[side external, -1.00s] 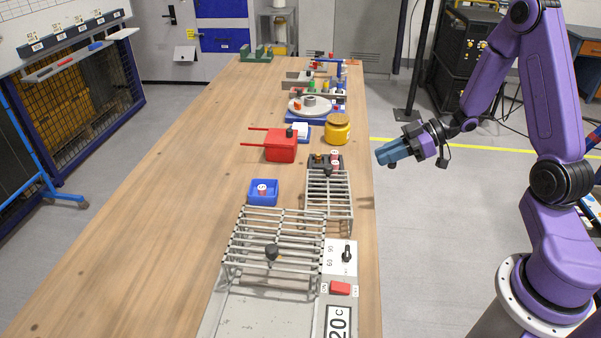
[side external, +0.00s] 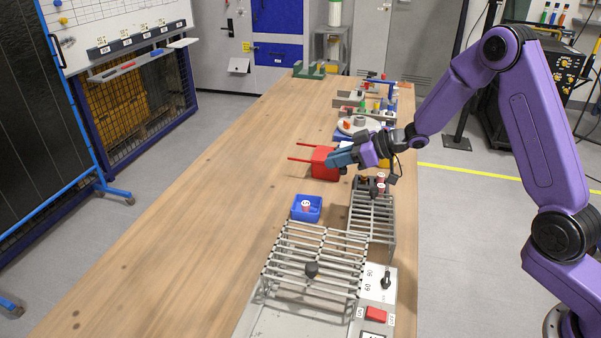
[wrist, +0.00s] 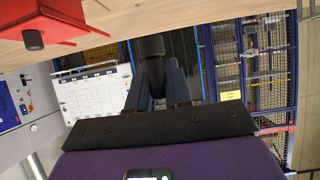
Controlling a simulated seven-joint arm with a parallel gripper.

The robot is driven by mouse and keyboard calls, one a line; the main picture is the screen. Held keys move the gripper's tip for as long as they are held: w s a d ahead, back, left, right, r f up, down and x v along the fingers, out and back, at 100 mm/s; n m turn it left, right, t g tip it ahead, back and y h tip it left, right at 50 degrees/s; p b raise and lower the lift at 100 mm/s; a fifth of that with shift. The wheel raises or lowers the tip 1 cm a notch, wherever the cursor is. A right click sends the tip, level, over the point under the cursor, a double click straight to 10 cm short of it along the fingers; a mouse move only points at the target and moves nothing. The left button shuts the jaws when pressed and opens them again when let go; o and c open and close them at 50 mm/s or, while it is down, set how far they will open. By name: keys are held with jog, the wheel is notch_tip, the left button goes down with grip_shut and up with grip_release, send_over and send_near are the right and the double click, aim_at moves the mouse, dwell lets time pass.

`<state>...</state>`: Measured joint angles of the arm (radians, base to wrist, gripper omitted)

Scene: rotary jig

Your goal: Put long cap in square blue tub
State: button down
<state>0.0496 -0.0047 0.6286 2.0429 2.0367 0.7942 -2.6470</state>
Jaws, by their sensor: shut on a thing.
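My gripper (side external: 333,157) is over the table beside the red box, farther back than the square blue tub. In the wrist view its two fingers (wrist: 160,88) are shut on a dark, long piece (wrist: 152,47) that looks like the long cap. The held piece is hard to make out in the side view. The square blue tub (side external: 296,213) stands on the table in front of the red box. A small white and red piece (side external: 306,205) is inside the tub.
A red box (side external: 325,172) with rods pointing left is close to my gripper; it also shows in the wrist view (wrist: 60,22). Grey bar racks (side external: 315,250) stand in front and to the right of the tub. The table's left side is clear.

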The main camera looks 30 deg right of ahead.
jog(key=w+a+f, duration=0.2)
jog(key=w, duration=0.2)
jog(key=w+a+f, duration=0.2)
jog(key=w+f, duration=0.1)
jog(key=w, duration=0.2)
jog(key=w+a+f, duration=0.2)
jog(key=w+f, duration=0.1)
jog(key=w, duration=0.2)
jog(key=shift+a, duration=0.3)
jog(key=shift+w+a+f, duration=0.1)
jog(key=shift+w+f, duration=0.5)
jog(key=shift+f, duration=1.55)
jog(key=shift+f, duration=0.1)
jog(key=c, duration=1.1)
grip_release()
jog(key=shift+o, duration=0.2)
